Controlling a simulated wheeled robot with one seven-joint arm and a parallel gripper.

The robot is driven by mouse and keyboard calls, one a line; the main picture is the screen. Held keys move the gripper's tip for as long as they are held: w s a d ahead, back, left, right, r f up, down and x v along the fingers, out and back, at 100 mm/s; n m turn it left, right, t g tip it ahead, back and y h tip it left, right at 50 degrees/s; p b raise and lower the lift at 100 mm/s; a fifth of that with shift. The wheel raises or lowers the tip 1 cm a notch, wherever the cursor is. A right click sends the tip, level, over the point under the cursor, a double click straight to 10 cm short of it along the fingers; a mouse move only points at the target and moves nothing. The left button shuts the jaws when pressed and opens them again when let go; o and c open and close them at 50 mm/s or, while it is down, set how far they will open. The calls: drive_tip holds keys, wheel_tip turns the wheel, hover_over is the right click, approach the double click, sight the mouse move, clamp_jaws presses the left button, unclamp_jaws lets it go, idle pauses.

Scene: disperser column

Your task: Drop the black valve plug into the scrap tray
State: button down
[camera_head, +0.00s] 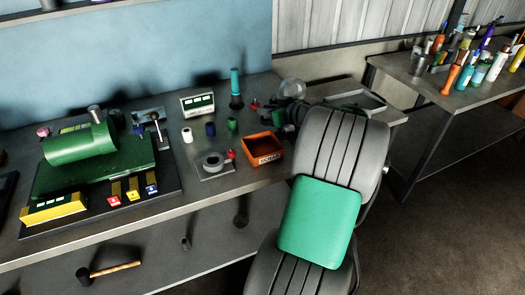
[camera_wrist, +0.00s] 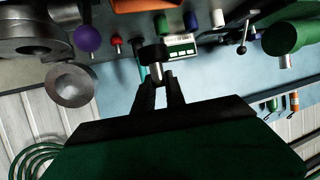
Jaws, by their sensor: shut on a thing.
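The black valve plug (camera_wrist: 152,54) has a dark cap and a pale metal stem. In the wrist view my gripper (camera_wrist: 158,78) is shut on its stem, with a finger on each side. The plug looks held clear of the bench. The orange scrap tray (camera_head: 263,150) stands near the bench's front edge, left of my arm in the head view. An orange edge at the top of the wrist view (camera_wrist: 146,5) appears to be the same tray.
White (camera_head: 187,135), blue (camera_head: 210,129) and green (camera_head: 232,125) plugs stand left of the tray. A plate with a grey ring (camera_head: 213,163) lies beside it. A display box (camera_head: 197,103) and a teal-handled tool (camera_head: 236,85) stand behind. Green machinery (camera_head: 85,150) fills the bench's left.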

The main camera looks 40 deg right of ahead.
sight(267, 119)
wheel_tip(267, 119, down, 4)
drive_tip(key=shift+r+b, duration=0.15)
drive_tip(key=shift+b, duration=0.25)
drive_tip(key=c, duration=1.3)
unclamp_jaws()
drive_tip(key=b+v, duration=0.1)
drive_tip(key=v, duration=0.6)
drive_tip(key=shift+s+a+r+b, duration=0.1)
drive_tip(key=shift+s+r+b, duration=0.15)
drive_tip(key=shift+s+b, duration=0.05)
